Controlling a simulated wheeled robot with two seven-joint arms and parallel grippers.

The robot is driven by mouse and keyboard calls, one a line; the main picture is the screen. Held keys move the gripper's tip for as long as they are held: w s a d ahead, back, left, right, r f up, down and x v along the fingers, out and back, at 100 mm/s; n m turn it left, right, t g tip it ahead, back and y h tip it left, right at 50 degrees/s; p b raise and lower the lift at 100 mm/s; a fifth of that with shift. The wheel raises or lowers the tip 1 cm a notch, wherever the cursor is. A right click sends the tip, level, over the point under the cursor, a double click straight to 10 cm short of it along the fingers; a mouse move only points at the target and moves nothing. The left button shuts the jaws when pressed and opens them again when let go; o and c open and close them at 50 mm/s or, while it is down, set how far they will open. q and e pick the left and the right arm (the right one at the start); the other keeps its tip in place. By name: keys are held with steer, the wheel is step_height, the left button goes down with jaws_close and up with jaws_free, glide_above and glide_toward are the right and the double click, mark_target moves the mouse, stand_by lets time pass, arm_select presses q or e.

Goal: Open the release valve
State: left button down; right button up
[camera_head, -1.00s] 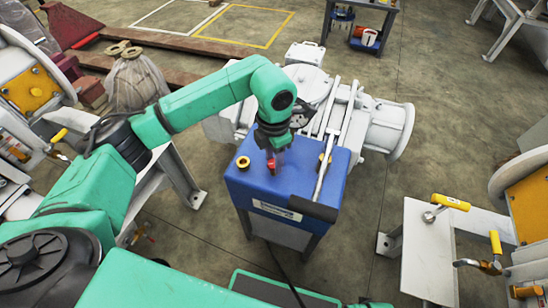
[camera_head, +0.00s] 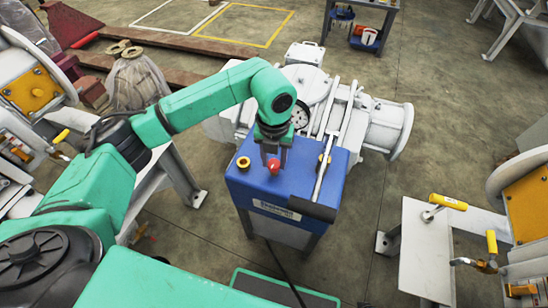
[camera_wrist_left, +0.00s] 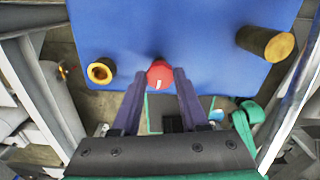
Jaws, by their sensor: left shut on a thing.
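A red knob (camera_head: 274,167), which looks like the release valve, stands on the blue top (camera_head: 244,190) of a cabinet. My left gripper (camera_head: 274,161) reaches down onto it, one finger on each side. In the left wrist view the red knob (camera_wrist_left: 159,75) sits between the tips of the two dark fingers (camera_wrist_left: 158,82), with a small white mark on its face. The gripper is shut on the knob. My right gripper is not in view.
A long lever with a black grip (camera_head: 312,209) crosses the cabinet's right side. White pump machinery (camera_head: 365,122) stands behind.

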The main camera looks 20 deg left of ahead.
arm_select(q)
steer(key=shift+w+r+n, duration=0.1)
steer(key=shift+n, duration=0.4)
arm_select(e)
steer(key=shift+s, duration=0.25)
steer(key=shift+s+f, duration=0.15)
arm_select(q)
steer(key=shift+c, duration=2.4)
jaws_free()
steer(key=shift+o, duration=0.2)
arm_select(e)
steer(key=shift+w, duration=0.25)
